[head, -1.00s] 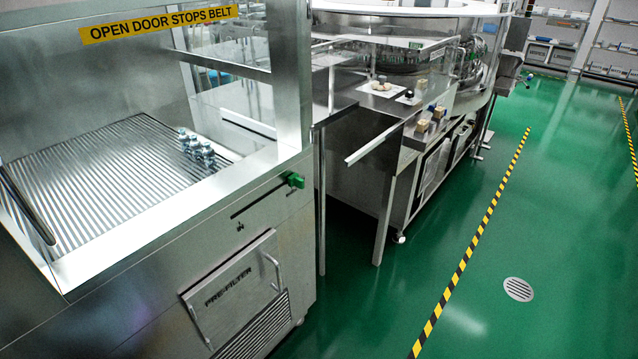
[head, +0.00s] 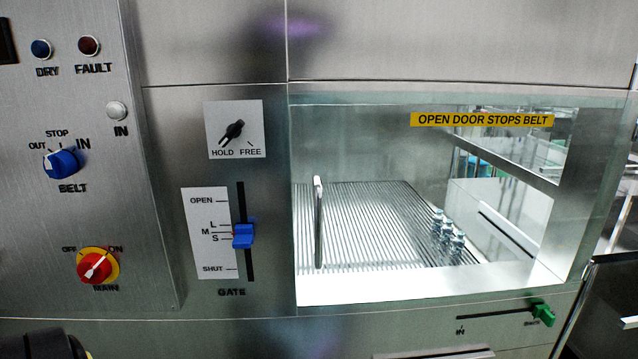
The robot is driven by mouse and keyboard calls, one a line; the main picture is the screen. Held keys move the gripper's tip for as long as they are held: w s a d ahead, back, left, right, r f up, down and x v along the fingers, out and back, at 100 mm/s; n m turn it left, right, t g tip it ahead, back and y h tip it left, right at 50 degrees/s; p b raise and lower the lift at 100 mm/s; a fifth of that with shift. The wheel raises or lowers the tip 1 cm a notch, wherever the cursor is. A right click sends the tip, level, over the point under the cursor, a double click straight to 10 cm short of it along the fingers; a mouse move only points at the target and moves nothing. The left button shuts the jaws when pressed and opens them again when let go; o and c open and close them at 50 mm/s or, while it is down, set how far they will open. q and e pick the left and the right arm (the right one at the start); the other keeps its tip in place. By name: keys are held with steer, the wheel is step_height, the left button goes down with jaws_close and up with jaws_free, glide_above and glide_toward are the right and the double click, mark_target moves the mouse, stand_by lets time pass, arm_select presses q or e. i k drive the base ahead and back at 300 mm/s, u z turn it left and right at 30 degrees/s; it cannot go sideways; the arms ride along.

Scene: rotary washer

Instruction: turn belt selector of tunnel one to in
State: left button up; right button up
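The belt selector (head: 62,163) is a blue rotary knob on the steel panel at the left of the head view, above the word BELT. OUT, STOP and IN are marked around it from left to right. Its pale pointer mark is at the upper left of the knob and appears to face OUT. Neither gripper is in view. A dark rounded part at the bottom left corner may be part of my arm. Nothing in view touches the selector.
A red and yellow MAIN switch (head: 98,266) is below the selector. DRY (head: 41,48) and FAULT (head: 89,45) lamps are above. A black HOLD/FREE knob (head: 233,131) and blue GATE slider (head: 243,235) are to its right, then a window with a vertical handle (head: 319,222).

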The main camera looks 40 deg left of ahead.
mark_target(61, 165)
steer(key=u, duration=2.9)
